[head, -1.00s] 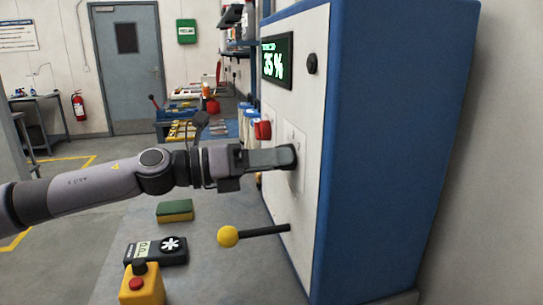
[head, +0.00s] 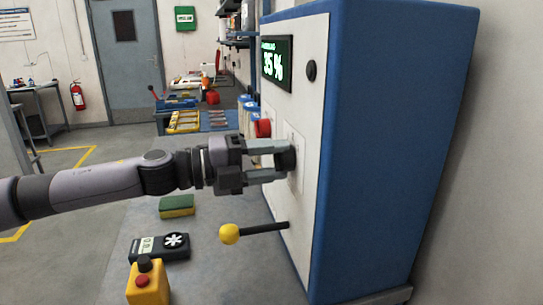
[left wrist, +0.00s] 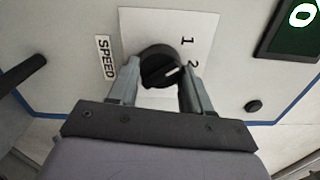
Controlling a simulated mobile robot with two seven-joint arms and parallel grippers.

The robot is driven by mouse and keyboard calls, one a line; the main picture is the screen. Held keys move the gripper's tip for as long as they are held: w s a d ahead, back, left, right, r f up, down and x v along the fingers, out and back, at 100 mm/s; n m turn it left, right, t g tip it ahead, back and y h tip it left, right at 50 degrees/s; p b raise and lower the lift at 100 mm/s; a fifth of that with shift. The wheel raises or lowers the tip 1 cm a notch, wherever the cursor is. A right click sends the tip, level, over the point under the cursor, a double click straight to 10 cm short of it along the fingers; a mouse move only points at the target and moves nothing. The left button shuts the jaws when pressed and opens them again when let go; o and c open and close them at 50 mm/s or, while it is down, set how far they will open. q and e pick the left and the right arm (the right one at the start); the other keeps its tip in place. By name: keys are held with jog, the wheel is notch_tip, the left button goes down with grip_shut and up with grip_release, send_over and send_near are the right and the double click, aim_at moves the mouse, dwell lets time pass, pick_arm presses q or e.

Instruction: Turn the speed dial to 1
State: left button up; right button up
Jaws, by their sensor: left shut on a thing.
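The speed dial (head: 287,160) is a round black knob on the white front of the blue cabinet. In the left wrist view the dial (left wrist: 158,64) sits between my two fingers, on a white plate with the numbers 1 and 2, beside a SPEED label (left wrist: 106,58). Its white mark points roughly toward the 2. My left gripper (head: 277,161) is shut on the dial; in the wrist view its fingers (left wrist: 160,85) lie on either side of it. The finger contact is partly hard to see. My right gripper is not in view.
A green display (head: 277,63) on the cabinet reads 35 %. A red button (head: 262,128) is close beyond the gripper. A yellow-knobbed lever (head: 229,234) juts out below. A yellow pendant (head: 147,286), a dark control box (head: 161,247) and a green-yellow block (head: 177,206) are lower left.

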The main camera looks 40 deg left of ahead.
pick_arm(q)
jog(key=shift+n, duration=0.9)
jog(key=o, duration=1)
jog(key=shift+o, duration=0.2)
